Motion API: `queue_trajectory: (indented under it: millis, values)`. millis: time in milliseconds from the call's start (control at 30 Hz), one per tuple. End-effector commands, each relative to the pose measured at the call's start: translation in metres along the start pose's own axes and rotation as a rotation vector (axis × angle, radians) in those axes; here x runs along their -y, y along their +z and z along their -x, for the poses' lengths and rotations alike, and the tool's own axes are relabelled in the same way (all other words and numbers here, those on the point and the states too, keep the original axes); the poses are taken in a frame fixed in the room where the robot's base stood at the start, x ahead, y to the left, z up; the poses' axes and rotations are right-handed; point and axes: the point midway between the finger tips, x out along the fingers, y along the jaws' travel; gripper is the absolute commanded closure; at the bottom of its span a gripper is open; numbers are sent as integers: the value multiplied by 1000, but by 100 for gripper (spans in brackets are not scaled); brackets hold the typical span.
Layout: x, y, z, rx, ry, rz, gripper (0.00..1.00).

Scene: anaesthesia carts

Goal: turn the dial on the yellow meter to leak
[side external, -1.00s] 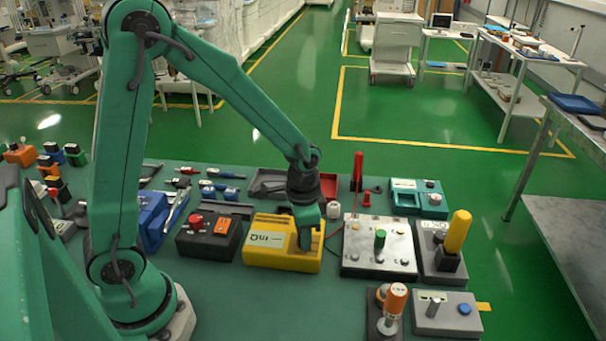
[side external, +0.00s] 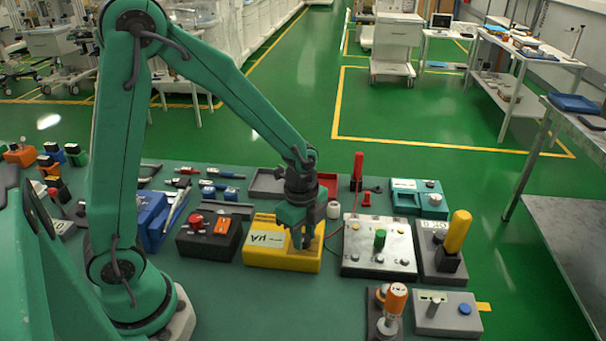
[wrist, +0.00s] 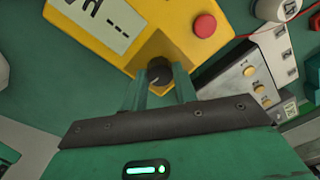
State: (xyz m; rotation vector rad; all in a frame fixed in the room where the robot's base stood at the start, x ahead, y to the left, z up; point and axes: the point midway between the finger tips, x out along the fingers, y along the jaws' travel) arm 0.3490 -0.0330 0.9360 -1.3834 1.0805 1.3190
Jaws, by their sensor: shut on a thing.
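The yellow meter (side external: 283,257) stands on the green bench, with a pale display (side external: 265,239) on its top. The display now shows what looks like µA and a dash. In the wrist view the meter (wrist: 183,22) fills the top, with its display (wrist: 100,20) and a red round button (wrist: 204,25). The dark dial (wrist: 159,69), with a light pointer line, sits at the meter's near edge. My gripper (wrist: 158,88) is shut on the dial, one finger on each side. In the side view my gripper (side external: 305,238) hides the dial. Any position labels are not readable.
A black box (side external: 208,240) with red and orange controls stands close left. A silver panel (side external: 378,248) with a green knob stands close right. A white-capped cylinder (side external: 333,210) and an open tray (side external: 268,184) are behind. Bare bench lies in front.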

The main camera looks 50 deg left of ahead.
Motion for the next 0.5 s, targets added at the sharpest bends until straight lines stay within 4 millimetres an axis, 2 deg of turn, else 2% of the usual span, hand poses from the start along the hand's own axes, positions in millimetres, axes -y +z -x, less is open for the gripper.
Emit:
queue_trajectory:
  millis: [200,500]
  values:
    - [-1,1,0,1,3,-107,94]
    - [-1,2,-1,1,2,-154,95]
